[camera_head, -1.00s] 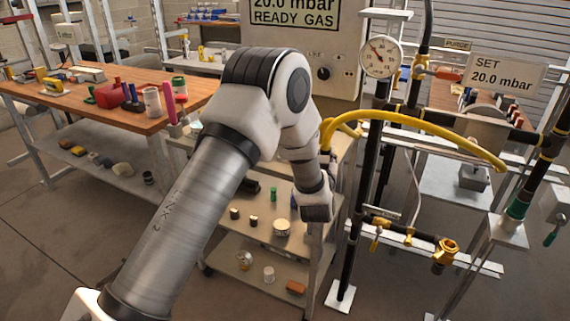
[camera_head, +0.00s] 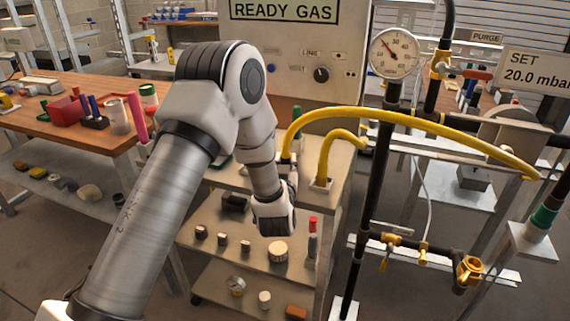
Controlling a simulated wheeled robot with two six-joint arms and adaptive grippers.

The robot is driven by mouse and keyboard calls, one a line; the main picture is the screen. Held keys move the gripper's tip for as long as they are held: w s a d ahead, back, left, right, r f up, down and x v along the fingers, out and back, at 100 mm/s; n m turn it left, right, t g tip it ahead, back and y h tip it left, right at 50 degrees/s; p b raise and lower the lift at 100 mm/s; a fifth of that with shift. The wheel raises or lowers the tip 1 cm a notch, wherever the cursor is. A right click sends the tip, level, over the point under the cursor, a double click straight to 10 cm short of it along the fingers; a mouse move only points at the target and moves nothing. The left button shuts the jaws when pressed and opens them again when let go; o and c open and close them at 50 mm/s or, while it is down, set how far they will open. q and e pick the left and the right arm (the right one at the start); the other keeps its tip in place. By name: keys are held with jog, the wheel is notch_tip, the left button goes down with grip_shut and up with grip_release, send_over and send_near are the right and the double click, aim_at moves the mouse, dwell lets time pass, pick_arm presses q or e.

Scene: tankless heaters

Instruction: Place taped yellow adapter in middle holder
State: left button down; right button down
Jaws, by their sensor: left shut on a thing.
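A long yellow hose-like piece (camera_head: 420,118) arches from my left gripper toward the right, its far end beside the dark pipe. My left gripper (camera_head: 289,168) is partly hidden behind my wrist, above the front of the cart top. It is shut on the dark near end of this yellow piece. I cannot make out tape on either piece, nor tell which holder is the middle one. My right gripper is out of view.
The cart's lower shelf (camera_head: 225,262) bears several small parts. A pressure gauge (camera_head: 394,53) and black pipes with brass valves (camera_head: 468,270) stand close on the right. A wooden bench (camera_head: 75,134) with tools is at left. A control panel (camera_head: 290,65) stands behind.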

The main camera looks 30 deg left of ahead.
pick_arm(q)
jog(key=shift+w+f, duration=0.3)
jog(key=shift+f, duration=0.1)
jog(key=shift+a, duration=0.1)
jog(key=c, duration=1)
grip_release()
jog(key=shift+s+a, duration=0.1)
jog(key=shift+s, duration=0.1)
jog(key=shift+o, duration=0.3)
jog(key=shift+s+r, duration=0.1)
jog(key=shift+r, duration=0.05)
jog(key=v, duration=1.1)
jog(key=s+d+f+m+g+h, duration=0.1)
jog(key=s+d+f+g+h, duration=0.2)
jog(key=f, duration=0.7)
jog(key=s+d+f+m+g+h, duration=0.15)
jog(key=s+f+g, duration=0.3)
jog(key=f, duration=0.65)
jog(key=s+d+f+m+g+h, duration=0.1)
jog(key=s+f+g, duration=0.3)
jog(key=s, duration=0.6)
jog(key=s+d+f+m+g+h, duration=0.1)
jog(key=s+d+f+g+h, duration=0.2)
jog(key=s+f, duration=0.6)
jog(key=shift+s+d+m+g+b, duration=0.2)
jog(key=shift+s+m+g+b, duration=0.25)
jog(key=shift+g, duration=0.3)
